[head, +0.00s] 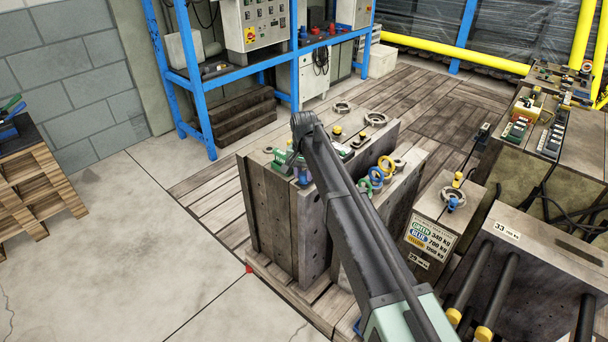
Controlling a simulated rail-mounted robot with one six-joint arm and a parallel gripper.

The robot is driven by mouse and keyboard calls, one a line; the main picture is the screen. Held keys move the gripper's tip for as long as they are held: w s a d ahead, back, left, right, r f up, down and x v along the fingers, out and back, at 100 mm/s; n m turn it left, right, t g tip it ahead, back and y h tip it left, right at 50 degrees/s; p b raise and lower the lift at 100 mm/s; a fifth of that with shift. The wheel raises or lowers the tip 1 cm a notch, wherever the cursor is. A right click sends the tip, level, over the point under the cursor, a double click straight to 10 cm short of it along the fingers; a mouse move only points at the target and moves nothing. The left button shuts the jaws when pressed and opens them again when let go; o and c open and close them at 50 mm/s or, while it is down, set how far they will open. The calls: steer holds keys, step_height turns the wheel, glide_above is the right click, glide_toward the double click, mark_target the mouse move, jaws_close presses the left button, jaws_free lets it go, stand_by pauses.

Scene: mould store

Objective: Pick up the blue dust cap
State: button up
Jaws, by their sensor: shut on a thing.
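My arm reaches from the lower right to the top of the large steel mould block (272,215) in the middle of the head view. My gripper (301,168) is at its far end, low over the left part of the block's top and largely hidden by my arm. It is shut on a small blue piece, seemingly the blue dust cap (303,178), at the front edge of the top. I cannot tell whether the cap touches the block. A green fitting (282,159) is just left of it.
Green, blue and yellow lifting rings (376,176) stand right of my arm. A block with a weight label (431,240) and another with dark rods (500,290) are further right. A blue workbench (195,85) stands behind.

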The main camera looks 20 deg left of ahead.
mark_target(305, 172)
step_height(305, 172, up, 20)
steer(key=p, duration=2)
